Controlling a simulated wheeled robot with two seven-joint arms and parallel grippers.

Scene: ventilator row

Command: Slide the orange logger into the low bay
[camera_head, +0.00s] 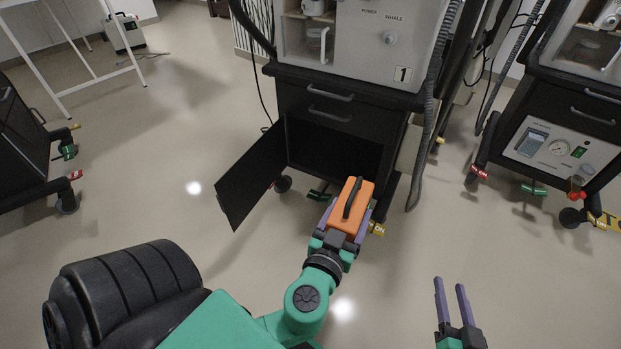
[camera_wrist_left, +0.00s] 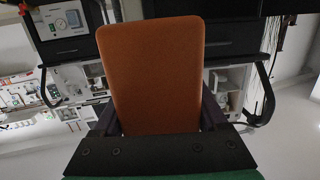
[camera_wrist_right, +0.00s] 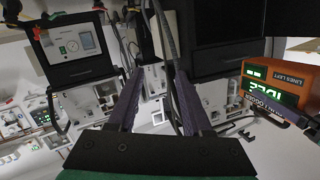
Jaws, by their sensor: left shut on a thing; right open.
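The orange logger (camera_head: 361,190) has a black handle on top. My left gripper (camera_head: 347,212) is shut on it, with a purple finger along each side. In the left wrist view the logger's plain orange face (camera_wrist_left: 155,75) fills the middle. In the right wrist view the logger (camera_wrist_right: 270,90) shows a green-lit display at the right. The low bay (camera_head: 335,150) is the dark opening at the bottom of the cart numbered 1. The logger is in front of its right part, apparently outside. My right gripper (camera_head: 450,285) is open and empty at the lower right.
The bay's black door (camera_head: 250,178) hangs open to the left of the opening. A drawer (camera_head: 329,105) is above the bay. A grey hose (camera_head: 424,140) hangs at the cart's right side. Another cart (camera_head: 565,130) stands to the right. The floor between is clear.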

